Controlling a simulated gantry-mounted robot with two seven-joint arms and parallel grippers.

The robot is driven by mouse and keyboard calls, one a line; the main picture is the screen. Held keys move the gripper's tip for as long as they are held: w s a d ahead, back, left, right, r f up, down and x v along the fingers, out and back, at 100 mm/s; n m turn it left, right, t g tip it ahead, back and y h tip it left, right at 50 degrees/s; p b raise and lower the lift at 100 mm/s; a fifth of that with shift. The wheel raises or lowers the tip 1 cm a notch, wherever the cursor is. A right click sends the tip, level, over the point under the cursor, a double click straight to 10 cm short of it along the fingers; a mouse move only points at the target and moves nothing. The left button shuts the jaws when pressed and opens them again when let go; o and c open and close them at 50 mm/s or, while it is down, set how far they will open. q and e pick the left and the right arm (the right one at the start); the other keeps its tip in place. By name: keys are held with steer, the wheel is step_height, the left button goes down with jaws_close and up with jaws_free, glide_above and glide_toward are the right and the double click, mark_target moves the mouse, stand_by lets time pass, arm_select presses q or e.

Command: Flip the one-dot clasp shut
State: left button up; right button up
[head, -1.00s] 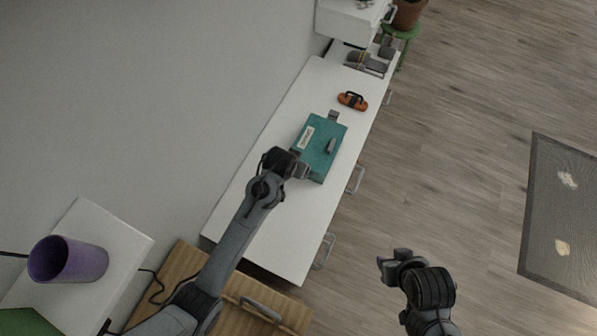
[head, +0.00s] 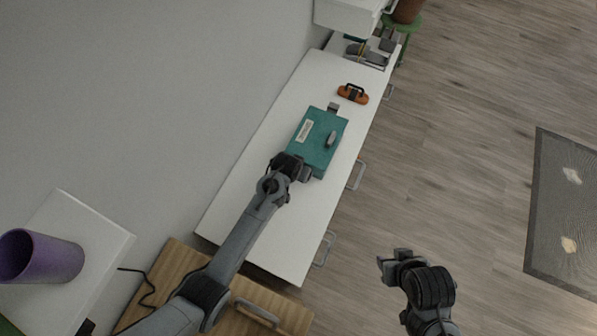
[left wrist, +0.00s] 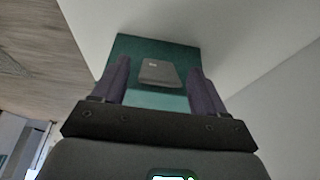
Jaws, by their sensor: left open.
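A teal box (head: 314,154) lies on the white desk, with a grey handle (head: 331,139) and a pale label (head: 304,131) on its top. A grey clasp (head: 333,107) shows at its far end. My left gripper (head: 305,173) is at the near end of the box. In the left wrist view, the open fingers of my left gripper (left wrist: 158,88) stand on either side of another grey clasp (left wrist: 159,73) on the teal box (left wrist: 181,54). A small light mark shows on that clasp; its dots are too small to count. My right gripper (head: 387,262) is over the floor, away from the desk.
An orange object with a black handle (head: 353,94) lies beyond the box on the white desk (head: 262,225). Grey items (head: 366,55) stand at the far end. A purple cup (head: 45,257) is at the left.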

arm_select(q)
steer(key=shift+f, duration=0.2)
jaws_close()
steer(key=shift+w+d+r+g+p, duration=0.1)
steer(key=shift+w+r+g+p, duration=0.15)
steer(key=shift+r+g+p, duration=0.35)
steer(key=shift+w+f+g+y+p, duration=0.2)
steer(key=shift+g+y+p, duration=0.1)
steer(key=shift+p, duration=0.1)
steer(key=shift+w+d+g, duration=0.15)
steer(key=shift+w+g, duration=0.05)
steer(key=shift+g, duration=0.1)
steer(key=shift+w, duration=0.2)
steer(key=shift+w+d+g+y+b, duration=0.15)
steer(key=shift+g+y+b, duration=0.15)
steer(key=shift+g+b, duration=0.2)
steer(key=shift+r+g, duration=0.15)
steer(key=shift+g, duration=0.25)
